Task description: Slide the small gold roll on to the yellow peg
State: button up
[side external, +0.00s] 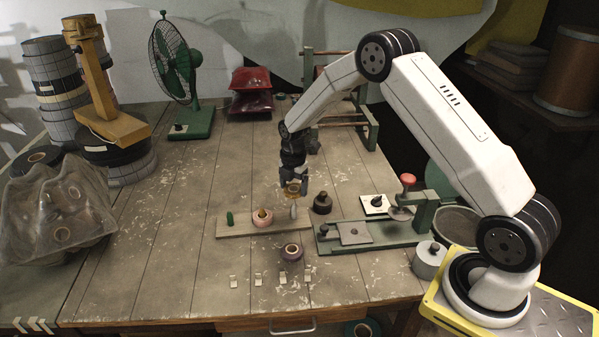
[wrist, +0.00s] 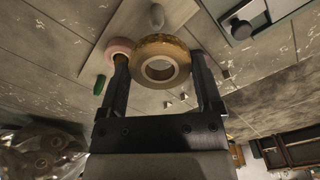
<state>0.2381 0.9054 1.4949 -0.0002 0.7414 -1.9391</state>
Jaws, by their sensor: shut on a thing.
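My gripper (side external: 293,182) is shut on the small gold roll (side external: 292,189) and holds it in the air above the right part of the peg board. In the wrist view the gold roll (wrist: 141,54) sits between the two fingers with its hole facing the camera. The wooden peg board (side external: 243,227) carries a green peg (side external: 230,218) at left and a pale grey peg (side external: 293,212) at right. Between them a yellow-orange peg (side external: 262,211) shows, with a pink roll (side external: 263,222) around it. The left finger partly hides the pink roll (wrist: 117,45) in the wrist view.
A dark purple roll (side external: 291,255) lies in front of the board, with several pale tape pieces nearer the edge. A dark roll (side external: 322,206) stands right of the board. A green-based fixture (side external: 375,240) is to the right.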

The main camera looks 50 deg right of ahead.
jog(key=w+a+n, duration=0.1)
jog(key=w+a, duration=0.2)
jog(key=w+a+n, duration=0.1)
jog(key=w+a, duration=0.2)
jog(key=shift+w+a, duration=0.25)
jog(key=shift+w, duration=0.15)
jog(key=shift+f, duration=0.3)
jog(key=shift+f, duration=1.65)
jog(key=shift+r, duration=0.1)
jog(key=shift+r, duration=2.4)
jog(key=shift+f, duration=3.5)
jog(key=o, duration=1)
